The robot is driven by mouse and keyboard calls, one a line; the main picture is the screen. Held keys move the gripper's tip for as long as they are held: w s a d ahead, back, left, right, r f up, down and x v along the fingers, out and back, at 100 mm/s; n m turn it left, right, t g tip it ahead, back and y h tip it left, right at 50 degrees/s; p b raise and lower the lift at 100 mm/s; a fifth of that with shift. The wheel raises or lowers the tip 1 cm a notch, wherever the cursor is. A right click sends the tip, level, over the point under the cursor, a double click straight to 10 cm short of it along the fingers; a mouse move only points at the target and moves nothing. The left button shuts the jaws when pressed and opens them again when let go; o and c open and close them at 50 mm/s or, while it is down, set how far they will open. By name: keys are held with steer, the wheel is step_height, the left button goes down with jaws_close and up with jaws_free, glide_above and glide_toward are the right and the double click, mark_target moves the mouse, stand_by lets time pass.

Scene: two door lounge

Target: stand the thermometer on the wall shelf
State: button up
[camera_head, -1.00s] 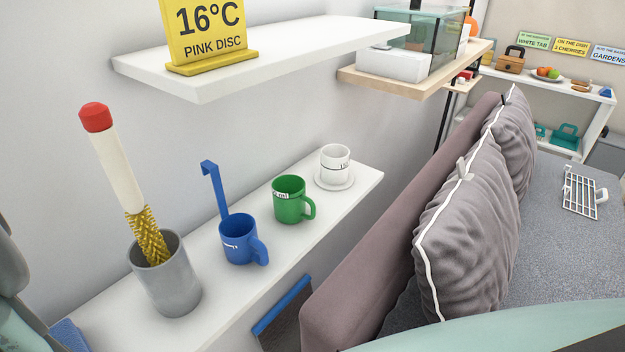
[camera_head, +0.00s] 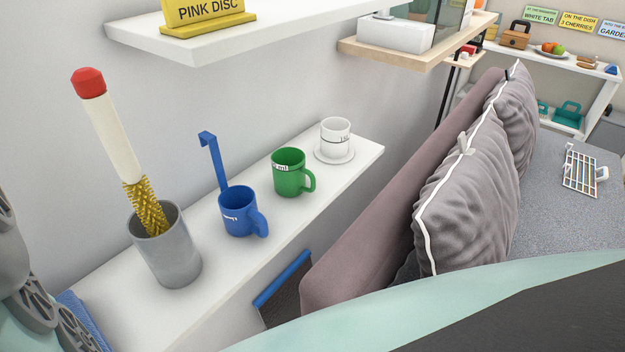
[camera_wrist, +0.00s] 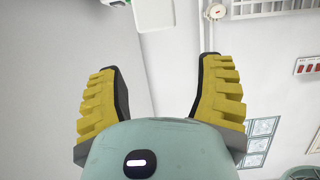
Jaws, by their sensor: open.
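I cannot make out a thermometer in either view. Two white shelves run along the wall in the head view. The upper wall shelf (camera_head: 215,47) carries a yellow sign (camera_head: 205,14) whose visible line reads "PINK DISC". The lower wall shelf (camera_head: 243,262) holds a grey cup (camera_head: 168,256) with a red-tipped brush (camera_head: 117,142) leaning in it, a blue mug (camera_head: 237,212), a green mug (camera_head: 288,175) and a white cup on a saucer (camera_head: 335,138). My gripper (camera_wrist: 163,68) shows in the wrist view, its yellow fingers wide apart with nothing between them.
A blue ladle (camera_head: 212,160) stands in or behind the blue mug. A sofa with grey cushions (camera_head: 460,205) stands right of the shelves. A wooden shelf (camera_head: 400,56) with a white box and tank is behind. The upper shelf's right part is bare.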

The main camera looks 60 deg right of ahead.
steer(key=shift+v, duration=2.15)
